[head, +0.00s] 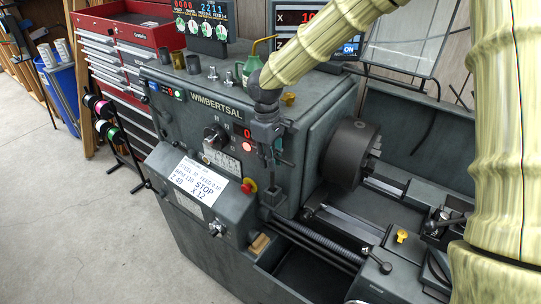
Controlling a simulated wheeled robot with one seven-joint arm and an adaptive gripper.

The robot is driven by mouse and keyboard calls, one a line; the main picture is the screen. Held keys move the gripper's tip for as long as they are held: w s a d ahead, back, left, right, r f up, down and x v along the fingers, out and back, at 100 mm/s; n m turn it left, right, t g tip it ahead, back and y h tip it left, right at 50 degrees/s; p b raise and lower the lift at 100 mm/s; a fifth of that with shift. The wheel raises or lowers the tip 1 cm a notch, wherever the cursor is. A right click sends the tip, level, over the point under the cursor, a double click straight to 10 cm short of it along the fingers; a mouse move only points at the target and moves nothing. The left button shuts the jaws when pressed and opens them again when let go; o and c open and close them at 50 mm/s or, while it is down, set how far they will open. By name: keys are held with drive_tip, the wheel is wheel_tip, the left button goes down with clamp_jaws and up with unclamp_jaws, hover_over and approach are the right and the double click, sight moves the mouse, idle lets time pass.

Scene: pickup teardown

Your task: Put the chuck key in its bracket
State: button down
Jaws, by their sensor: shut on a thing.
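My gripper (270,158) hangs pointing down in front of the right part of the lathe headstock (230,110). Its fingers are shut on a small dark thing, apparently the chuck key (271,180). Only a narrow dark part shows below the fingers; the rest is hidden by them. The lathe chuck (350,150) is to the right, apart from the gripper. I cannot make out the bracket; it may be hidden behind my gripper or arm.
A red and yellow stop button (249,185) sits just left of the gripper. A white notice (196,182) is on the headstock front. A green oil can (250,68) stands on top. The carriage (400,240) is at right. Open floor (60,220) lies left.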

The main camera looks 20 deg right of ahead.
sight(271, 186)
drive_tip(key=shift+s+d+f+b, duration=0.1)
drive_tip(key=shift+f+b, duration=0.2)
drive_tip(key=shift+f, duration=0.5)
drive_tip(key=shift+f+b, duration=0.45)
drive_tip(key=shift+f, duration=0.75)
drive_tip(key=c, duration=1.3)
unclamp_jaws()
drive_tip(key=r, duration=1.2)
drive_tip(key=shift+w+a, duration=0.3)
